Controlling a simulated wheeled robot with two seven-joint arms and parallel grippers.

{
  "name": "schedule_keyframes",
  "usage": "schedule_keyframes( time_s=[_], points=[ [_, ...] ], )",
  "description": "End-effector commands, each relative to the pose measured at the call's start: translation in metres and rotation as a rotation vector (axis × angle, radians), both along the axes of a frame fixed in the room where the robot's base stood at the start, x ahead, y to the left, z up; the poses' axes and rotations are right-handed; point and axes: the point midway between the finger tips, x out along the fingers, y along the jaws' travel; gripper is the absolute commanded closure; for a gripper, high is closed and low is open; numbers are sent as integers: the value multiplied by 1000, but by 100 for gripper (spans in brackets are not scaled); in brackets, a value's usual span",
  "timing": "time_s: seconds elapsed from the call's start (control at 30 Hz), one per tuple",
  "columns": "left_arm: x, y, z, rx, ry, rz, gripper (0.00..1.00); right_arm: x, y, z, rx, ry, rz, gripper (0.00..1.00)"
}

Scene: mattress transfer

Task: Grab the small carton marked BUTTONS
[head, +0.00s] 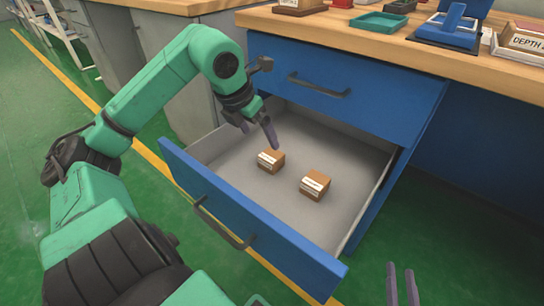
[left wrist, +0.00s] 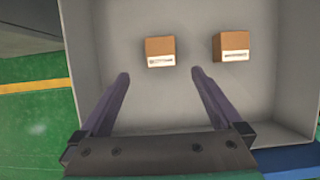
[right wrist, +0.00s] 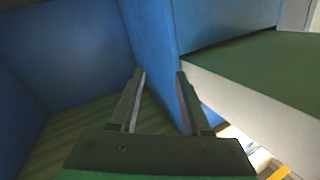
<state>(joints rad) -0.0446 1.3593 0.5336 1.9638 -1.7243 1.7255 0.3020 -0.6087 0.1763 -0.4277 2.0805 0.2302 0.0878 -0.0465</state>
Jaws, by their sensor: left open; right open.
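Two small brown cartons with white labels lie in the open grey drawer. The left carton (head: 271,161) and the right carton (head: 315,184) stand apart from each other. Their label print is too small to read, so I cannot tell which is marked BUTTONS. In the left wrist view, the left carton (left wrist: 160,51) is ahead of and between the fingers, and the right carton (left wrist: 231,47) is further right. My left gripper (head: 258,128) is open and empty above the drawer, behind and left of the cartons. My right gripper (head: 403,285) is open and empty, outside the drawer at the lower right.
The blue-fronted drawer (head: 240,222) is pulled out below a shut upper drawer (head: 340,92). Its walls surround the cartons, with bare floor around them. The wooden worktop (head: 350,35) above carries a green tray (head: 378,22) and a blue stand (head: 450,30).

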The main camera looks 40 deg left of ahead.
Motion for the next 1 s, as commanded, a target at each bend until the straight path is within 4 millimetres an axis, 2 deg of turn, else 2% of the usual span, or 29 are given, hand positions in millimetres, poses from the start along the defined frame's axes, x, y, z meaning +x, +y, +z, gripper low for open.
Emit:
schedule_keyframes(
  time_s=[0.2,0.5,0.6,0.83,1.0],
  points=[
    [7,0,-20,0,3,0,0,26,-4,53,25,-166,-26,52],
    [18,0,-47,1,3,-1,0,46,-12,132,63,-398,-58,52],
    [21,1,-54,1,3,-1,0,48,-14,154,73,-462,-67,52],
    [25,0,-62,1,1,-1,0,49,-17,184,90,-550,-78,52],
    [28,0,-73,2,2,0,0,45,-24,230,114,-690,-95,52]
  ],
)
